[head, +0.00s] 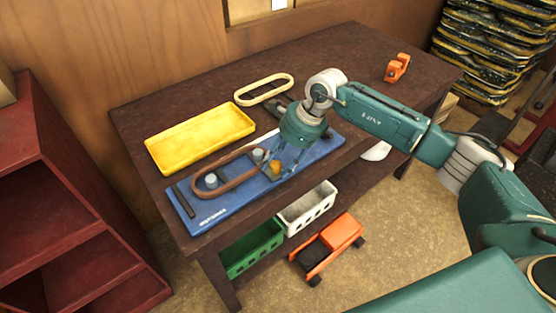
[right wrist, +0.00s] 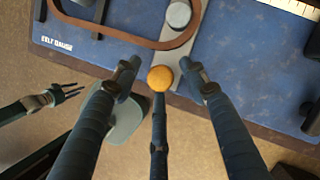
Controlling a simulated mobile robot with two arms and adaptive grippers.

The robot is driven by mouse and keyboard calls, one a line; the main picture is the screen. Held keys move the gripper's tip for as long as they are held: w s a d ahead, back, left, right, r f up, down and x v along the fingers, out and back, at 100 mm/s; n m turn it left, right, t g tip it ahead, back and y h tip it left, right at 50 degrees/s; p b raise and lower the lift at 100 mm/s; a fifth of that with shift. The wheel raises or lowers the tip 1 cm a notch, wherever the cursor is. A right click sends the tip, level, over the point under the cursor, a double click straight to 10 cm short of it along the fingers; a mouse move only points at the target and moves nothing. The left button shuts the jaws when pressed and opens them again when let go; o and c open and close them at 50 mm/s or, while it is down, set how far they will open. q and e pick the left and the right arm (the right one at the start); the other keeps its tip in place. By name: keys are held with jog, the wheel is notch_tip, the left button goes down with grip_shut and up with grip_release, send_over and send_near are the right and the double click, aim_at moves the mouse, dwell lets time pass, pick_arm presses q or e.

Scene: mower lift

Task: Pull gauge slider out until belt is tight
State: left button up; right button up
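The blue belt gauge board (head: 222,202) lies along the table's front edge. A brown belt (head: 232,183) loops around two grey posts and looks loose; in the right wrist view the belt (right wrist: 135,38) stands off the right post (right wrist: 179,14). The grey slider (right wrist: 187,50) carries this post and an orange knob (head: 274,168). My right gripper (right wrist: 161,85) is over the board with its fingers spread around the knob (right wrist: 161,78); I see gaps at the side fingers. A small pronged thing at the right wrist view's left may be my left gripper (right wrist: 66,92); its finger state is unclear.
A yellow tray (head: 200,138), a cream belt (head: 264,88) and an orange part (head: 397,67) are on the dark table (head: 340,60). Below are a green crate (head: 252,248), a white crate (head: 308,207) and an orange mower model (head: 328,245). A red shelf (head: 60,200) stands left.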

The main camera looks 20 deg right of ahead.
grip_shut()
jog(key=shift+w+d+f+b, duration=0.1)
jog(key=shift+w+d+b, duration=0.2)
jog(key=shift+d+b, duration=0.3)
jog(key=shift+w+d+b, duration=0.25)
jog(key=shift+d+b, duration=0.2)
jog(key=shift+d, duration=0.2)
jog(key=shift+w+d, duration=0.1)
jog(key=shift+d, duration=0.2)
jog(key=shift+r, duration=0.3)
jog(key=shift+o, duration=1.1)
grip_release()
jog(key=shift+f, duration=0.1)
jog(key=v, duration=1.2)
